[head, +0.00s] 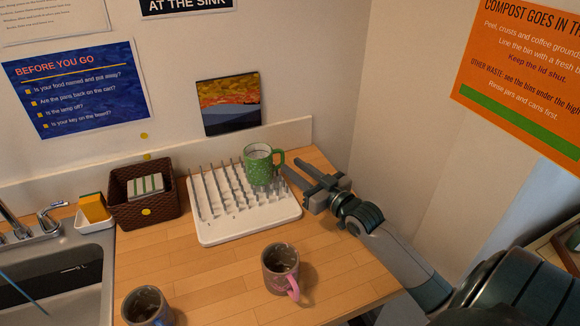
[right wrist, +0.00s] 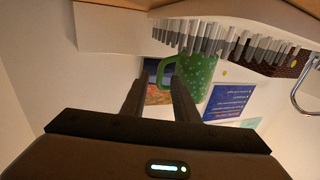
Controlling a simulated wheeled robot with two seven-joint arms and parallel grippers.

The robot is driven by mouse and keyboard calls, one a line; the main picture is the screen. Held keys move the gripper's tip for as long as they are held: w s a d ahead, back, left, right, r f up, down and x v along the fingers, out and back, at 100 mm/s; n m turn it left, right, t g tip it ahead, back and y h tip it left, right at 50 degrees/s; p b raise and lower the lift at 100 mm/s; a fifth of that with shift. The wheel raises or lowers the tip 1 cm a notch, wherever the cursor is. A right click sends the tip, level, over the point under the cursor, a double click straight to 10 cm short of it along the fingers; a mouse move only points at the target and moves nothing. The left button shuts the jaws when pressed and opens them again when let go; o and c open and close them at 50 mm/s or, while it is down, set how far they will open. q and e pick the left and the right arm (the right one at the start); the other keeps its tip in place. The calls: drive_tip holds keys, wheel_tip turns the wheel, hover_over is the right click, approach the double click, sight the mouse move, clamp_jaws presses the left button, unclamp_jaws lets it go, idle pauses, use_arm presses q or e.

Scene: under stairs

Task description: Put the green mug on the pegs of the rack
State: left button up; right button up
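The green mug (head: 259,168) with pale specks stands upright at the back right of the white rack (head: 248,229), among or on its pegs; I cannot tell how it is borne. Its handle points right. My right gripper (head: 291,165) reaches in from the right, its fingertips close to the handle. In the right wrist view the two fingers (right wrist: 158,82) are apart with a clear gap. The green mug (right wrist: 203,78) shows past them, partly behind one finger, with the pegs above it in the picture. Whether the fingers touch the handle is unclear. My left gripper is not in view.
A grey mug with a pink handle (head: 280,268) stands in front of the rack, and another dark mug (head: 146,307) at the front edge. A brown basket (head: 146,208), a sponge dish (head: 94,222) and the sink (head: 60,295) are left. A wall rises close behind.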

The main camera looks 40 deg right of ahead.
drive_tip(key=s+b, duration=0.1)
drive_tip(key=s, duration=0.7)
drive_tip(key=shift+s+d+b, duration=0.2)
drive_tip(key=shift+d+b, duration=0.1)
drive_tip(key=shift+b, duration=0.1)
